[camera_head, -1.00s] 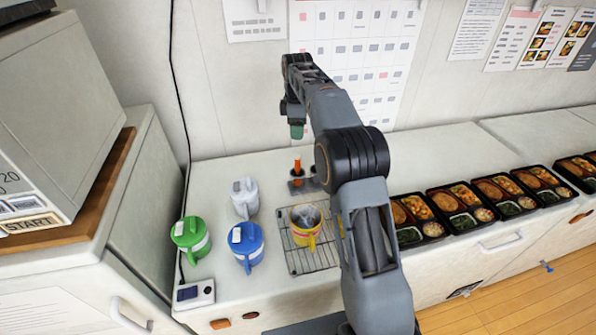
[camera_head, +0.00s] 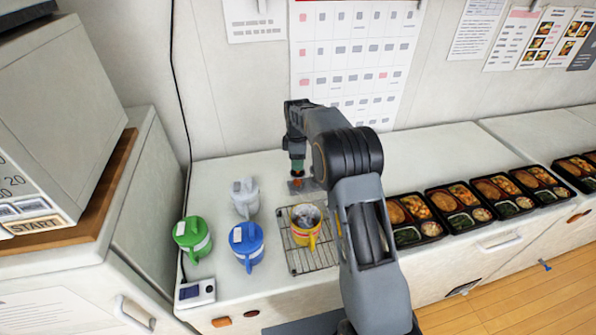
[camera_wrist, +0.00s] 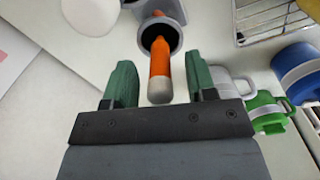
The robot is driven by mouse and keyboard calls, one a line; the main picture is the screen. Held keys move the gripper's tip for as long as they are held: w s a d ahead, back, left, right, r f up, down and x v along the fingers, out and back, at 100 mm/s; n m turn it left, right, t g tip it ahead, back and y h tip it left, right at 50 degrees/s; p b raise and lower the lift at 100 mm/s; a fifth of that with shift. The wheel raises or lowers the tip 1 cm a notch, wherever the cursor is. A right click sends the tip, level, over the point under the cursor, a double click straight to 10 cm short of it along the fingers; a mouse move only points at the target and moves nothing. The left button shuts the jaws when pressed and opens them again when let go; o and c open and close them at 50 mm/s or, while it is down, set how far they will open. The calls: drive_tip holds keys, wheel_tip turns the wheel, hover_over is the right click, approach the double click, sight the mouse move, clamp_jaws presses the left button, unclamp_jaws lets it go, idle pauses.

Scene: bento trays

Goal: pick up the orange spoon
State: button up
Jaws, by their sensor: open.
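The orange spoon (camera_wrist: 160,65) stands in a grey holder cup (camera_wrist: 172,30), its handle end between my open fingers in the wrist view. My gripper (camera_wrist: 160,88) is open, with a green finger on either side of the handle and a visible gap on each side. In the head view my gripper (camera_head: 297,168) points down directly over the holder (camera_head: 302,186). Only a small orange bit of the spoon (camera_head: 297,182) shows below the fingers there. The spoon's lower end is hidden inside the cup.
A yellow mug (camera_head: 305,236) stands on a wire rack (camera_head: 314,259) in front of the holder. White (camera_head: 244,198), blue (camera_head: 246,246) and green (camera_head: 193,238) jugs stand to the left. Several bento trays (camera_head: 452,224) line the counter at right.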

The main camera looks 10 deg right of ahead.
drive_tip(key=shift+f, duration=0.5)
drive_tip(key=shift+c, duration=0.4)
clamp_jaws()
